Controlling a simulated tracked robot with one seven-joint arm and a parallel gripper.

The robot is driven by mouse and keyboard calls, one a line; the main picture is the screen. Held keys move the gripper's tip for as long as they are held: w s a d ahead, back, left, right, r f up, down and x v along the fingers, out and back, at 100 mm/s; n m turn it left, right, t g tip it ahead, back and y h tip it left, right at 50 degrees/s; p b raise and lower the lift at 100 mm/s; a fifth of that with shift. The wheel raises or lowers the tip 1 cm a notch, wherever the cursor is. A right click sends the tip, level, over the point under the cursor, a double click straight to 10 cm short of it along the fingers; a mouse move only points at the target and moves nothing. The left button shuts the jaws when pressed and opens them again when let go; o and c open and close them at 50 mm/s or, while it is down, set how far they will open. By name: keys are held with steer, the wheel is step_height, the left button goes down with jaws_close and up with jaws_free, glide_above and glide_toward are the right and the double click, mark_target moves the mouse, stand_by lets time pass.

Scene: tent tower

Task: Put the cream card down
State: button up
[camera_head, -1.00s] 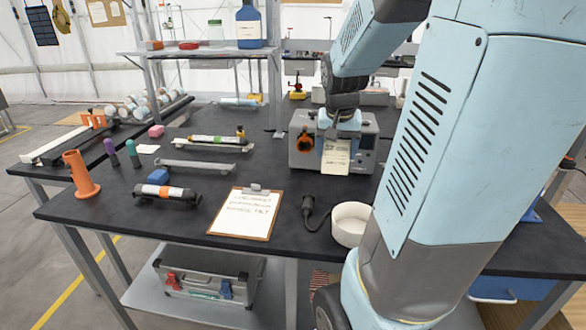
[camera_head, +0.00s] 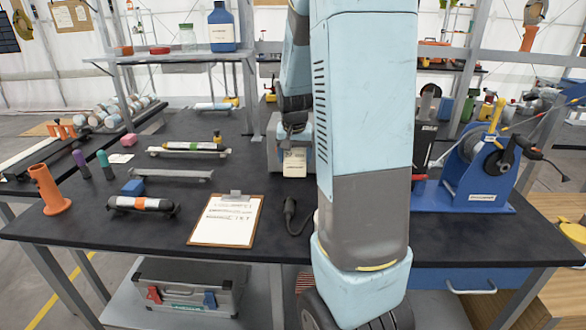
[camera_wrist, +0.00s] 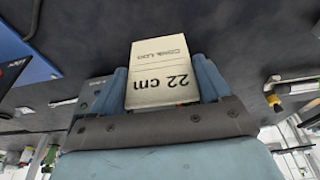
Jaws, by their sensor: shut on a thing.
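The cream card (camera_head: 295,163) hangs upright below my gripper (camera_head: 292,138) in the head view, in front of a grey box-shaped device on the dark table (camera_head: 110,220). In the wrist view the card (camera_wrist: 160,75) sits between the two blue-grey fingers of my gripper (camera_wrist: 162,88), with "22 cm" printed on it, upside down there. My gripper is shut on the card. The wrist view shows dark surface behind the card; I cannot tell how far apart they are. My arm hides much of the table's middle right.
A blue winch (camera_head: 465,175) stands at right. An orange holder (camera_head: 48,190) stands at left.

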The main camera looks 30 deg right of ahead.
steer(key=shift+w+a+x, duration=0.1)
steer(key=shift+w+x, duration=0.05)
steer(key=shift+x, duration=0.85)
steer(key=shift+w+a+x, duration=0.1)
steer(key=shift+w+x, duration=0.05)
steer(key=shift+x, duration=0.8)
steer(key=shift+w+a+x, duration=0.1)
steer(key=shift+w+x, duration=0.05)
steer(key=shift+x, duration=0.85)
steer(key=o, duration=0.9)
steer(key=shift+o, duration=0.2)
